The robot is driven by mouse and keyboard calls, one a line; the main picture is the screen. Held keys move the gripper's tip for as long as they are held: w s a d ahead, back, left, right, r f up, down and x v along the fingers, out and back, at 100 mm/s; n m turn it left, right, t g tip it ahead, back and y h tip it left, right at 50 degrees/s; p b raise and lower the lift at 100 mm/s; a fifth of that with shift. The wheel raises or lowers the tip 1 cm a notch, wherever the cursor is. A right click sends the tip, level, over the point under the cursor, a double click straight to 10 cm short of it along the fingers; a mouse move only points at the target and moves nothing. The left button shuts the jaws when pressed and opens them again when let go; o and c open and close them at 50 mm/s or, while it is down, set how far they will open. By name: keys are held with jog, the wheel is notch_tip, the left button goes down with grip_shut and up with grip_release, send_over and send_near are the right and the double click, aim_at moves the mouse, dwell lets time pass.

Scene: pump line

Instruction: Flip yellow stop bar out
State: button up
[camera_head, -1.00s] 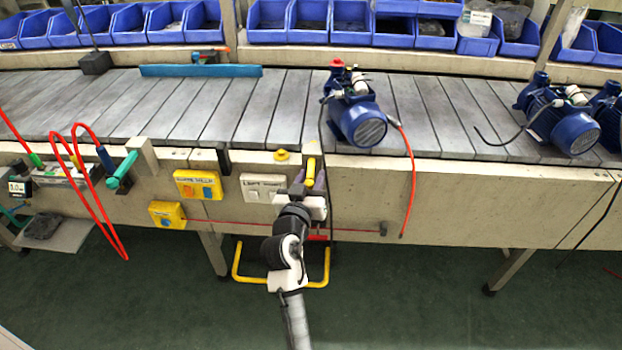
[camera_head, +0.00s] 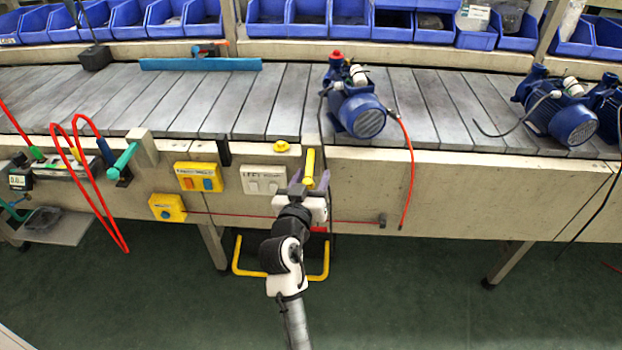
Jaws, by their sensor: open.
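The yellow stop bar (camera_head: 309,165) is a short bar on the front side of the conveyor, below its edge and left of the nearest blue pump. It stands upright in the picture. My gripper (camera_head: 309,181) is at the bar's lower part with its fingers open, one on each side of it as seen from here. I cannot tell whether either finger touches the bar. The bar's lower end and its mount are partly hidden by my gripper.
A blue pump (camera_head: 357,108) with a red cable stands on the slatted conveyor (camera_head: 230,105) just behind the bar. A white switch box (camera_head: 263,180) and a yellow switch box (camera_head: 198,177) are to the left. A red cord (camera_head: 350,222) runs along the front.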

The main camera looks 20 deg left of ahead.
jog(key=shift+s+f, duration=0.1)
jog(key=shift+s, duration=0.45)
jog(key=s+d+b, duration=0.1)
jog(key=s+b, duration=0.2)
jog(key=s, duration=0.8)
jog(key=shift+w+a+r, duration=0.1)
jog(key=shift+r, duration=0.1)
